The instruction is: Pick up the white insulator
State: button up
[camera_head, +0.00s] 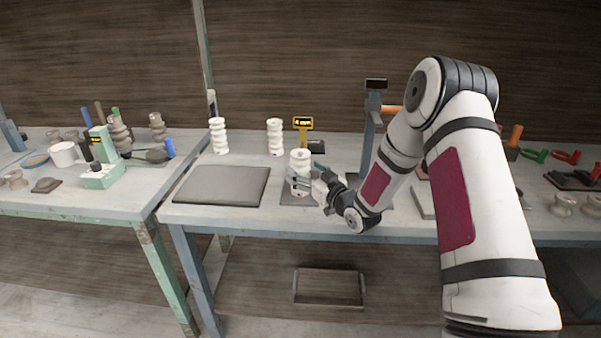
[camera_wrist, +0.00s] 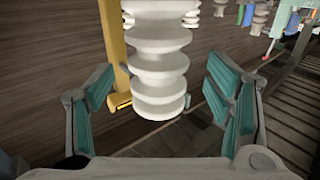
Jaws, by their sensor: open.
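A ribbed white insulator (camera_head: 300,158) stands upright on a dark flat base on the middle bench, in front of a yellow display. My gripper (camera_head: 312,178) is at it from the front right, low along its body. In the wrist view the insulator (camera_wrist: 160,60) appears large, with its stacked discs between the two teal-padded fingers. My gripper (camera_wrist: 160,92) is open there, with a visible gap on each side of the insulator. Two similar white insulators, a left one (camera_head: 218,136) and a middle one (camera_head: 275,137), stand farther back.
A yellow display (camera_head: 303,123) stands close behind the insulator. A dark grey mat (camera_head: 222,186) lies bare to the left. A grey post with a display (camera_head: 370,120) rises behind my arm. A left bench holds a white mug (camera_head: 64,154) and a pale green device (camera_head: 100,175).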

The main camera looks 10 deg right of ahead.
aim_at(306, 170)
jog(key=shift+x, duration=1.55)
jog(key=shift+d, duration=0.1)
jog(key=shift+c, duration=0.3)
grip_shut()
jog(key=shift+r, duration=0.15)
